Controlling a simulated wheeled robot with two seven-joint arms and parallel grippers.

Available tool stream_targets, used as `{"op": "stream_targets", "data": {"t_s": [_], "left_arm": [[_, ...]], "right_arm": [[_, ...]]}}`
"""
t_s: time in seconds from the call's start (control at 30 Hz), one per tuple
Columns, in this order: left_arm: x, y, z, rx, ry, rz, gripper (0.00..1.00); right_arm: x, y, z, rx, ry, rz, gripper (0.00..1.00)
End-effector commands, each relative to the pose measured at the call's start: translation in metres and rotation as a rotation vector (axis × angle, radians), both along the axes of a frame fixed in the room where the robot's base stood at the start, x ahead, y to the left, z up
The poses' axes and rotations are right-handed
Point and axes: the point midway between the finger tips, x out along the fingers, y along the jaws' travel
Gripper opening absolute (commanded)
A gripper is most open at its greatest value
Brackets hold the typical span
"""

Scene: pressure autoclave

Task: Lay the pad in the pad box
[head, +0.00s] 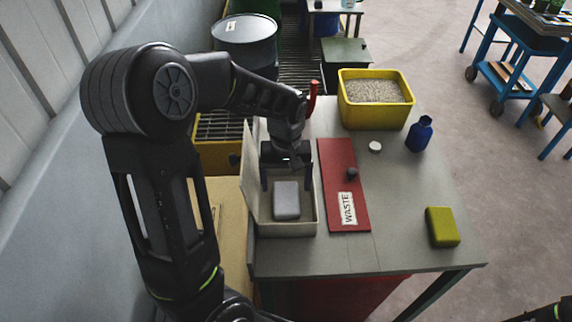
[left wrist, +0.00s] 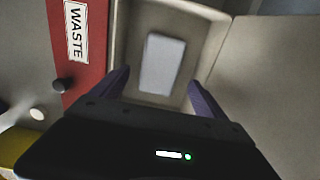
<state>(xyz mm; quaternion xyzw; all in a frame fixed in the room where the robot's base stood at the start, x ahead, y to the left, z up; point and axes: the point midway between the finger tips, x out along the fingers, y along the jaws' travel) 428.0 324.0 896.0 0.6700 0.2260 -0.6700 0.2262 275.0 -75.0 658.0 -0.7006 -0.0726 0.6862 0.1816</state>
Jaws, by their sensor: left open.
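A light grey pad (head: 287,200) lies flat inside an open cream box (head: 290,230) with its lid raised on the left. The left wrist view also shows the pad (left wrist: 162,63) on the floor of the box (left wrist: 205,12). My left gripper (head: 287,178) points down at the back part of the box. Its two fingers are open and spread, and the pad shows clear in front of them with nothing gripped. Whether the fingertips are inside the box or just above it is hard to tell.
A red lid marked WASTE (head: 328,165) with a dark knob lies right of the box. A yellow tub of granules (head: 350,112), a blue bottle (head: 420,133), a white cap (head: 375,147) and a yellow-green block (head: 442,227) stand on the grey table (head: 395,195).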

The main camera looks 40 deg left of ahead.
Motion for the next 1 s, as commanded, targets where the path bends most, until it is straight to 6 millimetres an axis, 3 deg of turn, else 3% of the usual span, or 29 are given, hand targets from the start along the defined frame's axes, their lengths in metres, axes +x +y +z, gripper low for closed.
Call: {"op": "stream_targets", "data": {"t_s": [0.2,0.4,1.0], "left_arm": [[0.001,0.000,0.047,0.001,-0.006,-0.001,0.84],[0.000,0.000,0.073,0.000,-0.002,-0.001,0.84],[0.000,0.000,0.077,0.000,0.000,-0.001,0.84]], "right_arm": [[0.001,0.000,-0.006,0.002,-0.003,0.000,0.00],[0.001,0.001,-0.008,0.003,-0.003,0.001,0.00],[0.001,0.000,-0.008,0.002,-0.004,0.001,0.00]]}}
